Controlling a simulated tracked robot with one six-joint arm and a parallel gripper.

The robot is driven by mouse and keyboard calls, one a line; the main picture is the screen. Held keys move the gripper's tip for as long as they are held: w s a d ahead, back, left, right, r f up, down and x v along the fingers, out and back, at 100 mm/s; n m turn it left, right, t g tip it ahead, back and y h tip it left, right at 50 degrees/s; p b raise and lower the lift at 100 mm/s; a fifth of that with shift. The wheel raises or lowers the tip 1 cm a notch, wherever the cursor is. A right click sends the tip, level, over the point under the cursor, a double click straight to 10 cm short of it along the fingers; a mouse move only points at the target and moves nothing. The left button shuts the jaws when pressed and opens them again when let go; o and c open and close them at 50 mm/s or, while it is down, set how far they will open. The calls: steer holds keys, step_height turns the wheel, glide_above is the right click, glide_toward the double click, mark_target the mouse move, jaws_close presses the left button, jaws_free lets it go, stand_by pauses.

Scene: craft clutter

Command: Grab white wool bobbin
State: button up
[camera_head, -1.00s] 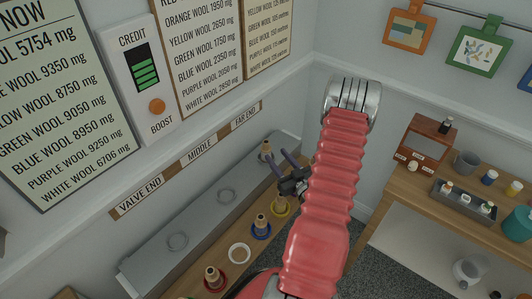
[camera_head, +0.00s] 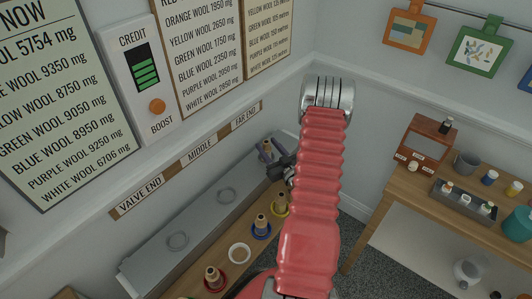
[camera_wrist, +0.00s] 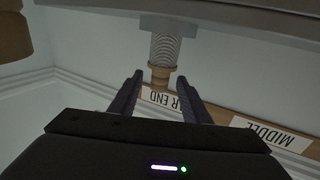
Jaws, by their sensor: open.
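A bobbin with pale, whitish wool coils (camera_wrist: 165,46) and a tan tip shows in the wrist view, which is upside down, so it hangs from the grey ledge at the top. Its tip is in line with the gap between my fingers. My gripper (camera_wrist: 160,78) is open, with one dark finger on each side of the tip; I cannot tell whether they touch it. In the head view my gripper (camera_head: 273,152) is at the far end of the grey ledge (camera_head: 200,222) and mostly covers this bobbin.
Yellow (camera_head: 281,212), blue (camera_head: 261,235) and red (camera_head: 212,284) bases with tan bobbins stand on the wooden shelf. An empty white ring (camera_head: 239,253) sits between blue and red. The wall with its label strip (camera_head: 190,157) is close behind the ledge. A desk stands right.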

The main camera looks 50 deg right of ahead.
steer(key=shift+x, duration=0.9)
jaws_close()
